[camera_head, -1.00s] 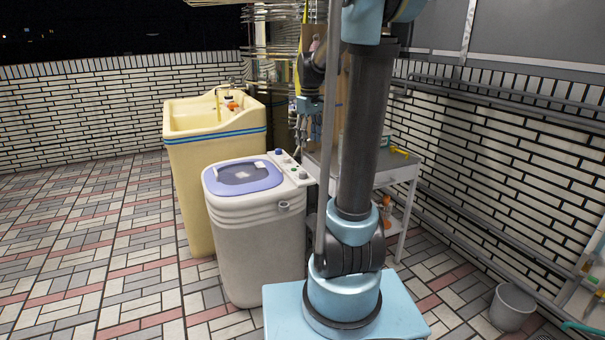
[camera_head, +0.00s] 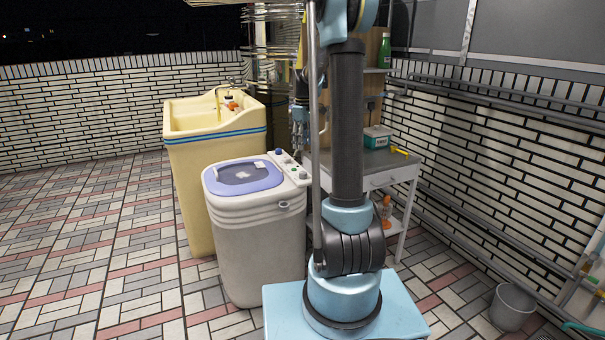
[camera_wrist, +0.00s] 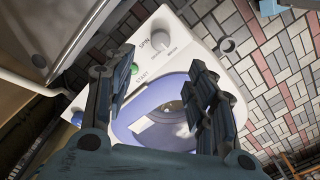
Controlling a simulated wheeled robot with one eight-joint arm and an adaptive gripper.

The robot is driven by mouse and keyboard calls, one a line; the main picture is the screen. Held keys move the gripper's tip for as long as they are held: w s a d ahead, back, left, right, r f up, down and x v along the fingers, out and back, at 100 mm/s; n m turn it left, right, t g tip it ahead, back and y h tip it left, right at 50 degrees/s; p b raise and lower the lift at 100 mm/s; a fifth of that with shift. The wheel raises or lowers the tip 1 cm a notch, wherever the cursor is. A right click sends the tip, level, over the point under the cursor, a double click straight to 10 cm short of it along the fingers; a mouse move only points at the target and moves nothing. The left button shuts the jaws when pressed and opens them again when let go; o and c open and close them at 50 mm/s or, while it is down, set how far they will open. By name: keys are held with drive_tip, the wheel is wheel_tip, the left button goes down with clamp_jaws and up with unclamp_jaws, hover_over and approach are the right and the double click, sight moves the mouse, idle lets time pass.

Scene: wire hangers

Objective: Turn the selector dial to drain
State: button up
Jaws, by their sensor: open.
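The washing machine (camera_head: 250,250) stands left of my arm, with a white control panel (camera_head: 297,172) along its right side. In the wrist view the panel (camera_wrist: 175,57) carries a large pale knob (camera_wrist: 228,45), a green knob (camera_wrist: 134,68) and a blue knob (camera_wrist: 77,118). Small print is beside them; I cannot read "drain" or tell which knob is the selector dial. My gripper (camera_wrist: 161,66) is open and empty above the machine, its fingers apart over the panel and purple lid. In the head view my gripper (camera_head: 297,150) is partly hidden by my arm.
A yellow sink (camera_head: 195,205) stands behind the machine. A grey-topped table (camera_head: 385,160) with a green-and-white box (camera_head: 377,137) is to the right. A grey bucket (camera_head: 512,306) sits on the floor at the right. The tiled floor at the left is clear.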

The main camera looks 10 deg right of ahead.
sight(303, 172)
wheel_tip(303, 172, down, 14)
drive_tip(key=shift+r, duration=0.25)
idle(0.3)
drive_tip(key=c, duration=1.1)
